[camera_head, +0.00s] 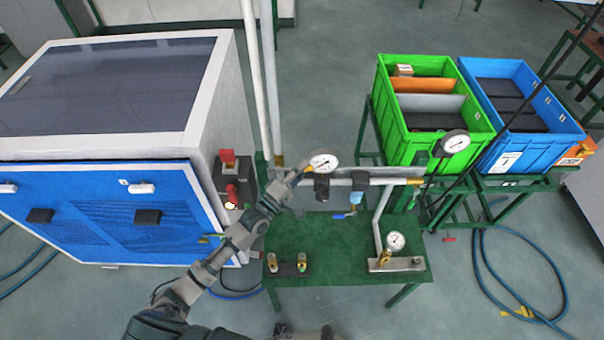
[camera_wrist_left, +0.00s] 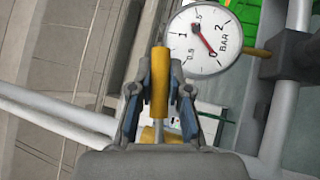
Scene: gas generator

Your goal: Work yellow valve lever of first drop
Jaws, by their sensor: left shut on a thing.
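The yellow valve lever (camera_wrist_left: 160,80) stands upright between the two fingers of my left gripper (camera_wrist_left: 160,100) in the left wrist view. The fingers are closed against its sides, and its upper end sticks out past them. More yellow shows lower down, behind the gripper. In the head view my left gripper (camera_head: 290,184) is at the pipework above the green table, just left of a round white gauge (camera_head: 323,163); the lever is mostly hidden there. The same gauge (camera_wrist_left: 207,41) shows in the left wrist view with a red needle. My right gripper is not in view.
A blue-and-white cabinet (camera_head: 190,100) stands left, with a red knob (camera_head: 228,156) on its side. The green table (camera_head: 330,240) carries fittings and another gauge (camera_head: 395,242). Vertical pipes (camera_head: 254,75) rise behind the gripper. Green (camera_head: 400,128) and blue (camera_head: 555,135) crates stand right.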

